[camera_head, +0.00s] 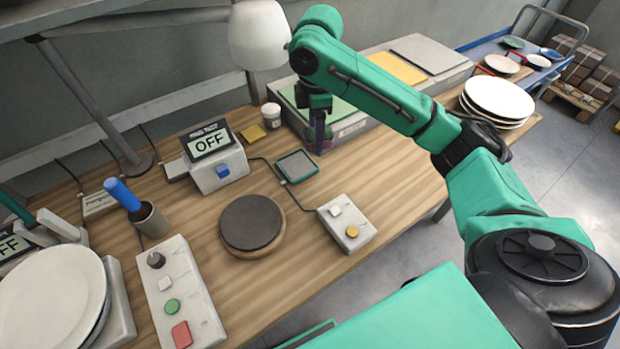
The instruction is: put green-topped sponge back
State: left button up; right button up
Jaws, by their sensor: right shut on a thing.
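My right gripper (318,142) points down at the front edge of the long grey unit with coloured panels, behind the small green-topped pad. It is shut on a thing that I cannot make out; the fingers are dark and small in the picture. I cannot tell a green-topped sponge for certain. A small yellowish square (254,132) lies left of the gripper. My left gripper is not in view.
The grey unit (350,128) has green, yellow (398,68) and grey panels. An "OFF" display box (213,158), white cup (271,114), round dark turntable (252,222), button boxes (346,222) (182,292) and plate stacks (497,98) (52,295) stand around.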

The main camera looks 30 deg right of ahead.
send_over(316, 194)
notch_tip(316, 194, down, 7)
notch_tip(316, 194, down, 12)
jog(key=shift+r+p, duration=0.15)
jog(key=shift+p, duration=0.6)
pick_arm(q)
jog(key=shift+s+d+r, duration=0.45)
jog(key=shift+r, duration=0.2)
pick_arm(e)
jog(key=shift+f, duration=0.35)
jog(key=shift+f, duration=0.1)
jog(key=o, duration=1.2)
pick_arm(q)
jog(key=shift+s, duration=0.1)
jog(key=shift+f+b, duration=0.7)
pick_arm(e)
notch_tip(316, 194, up, 12)
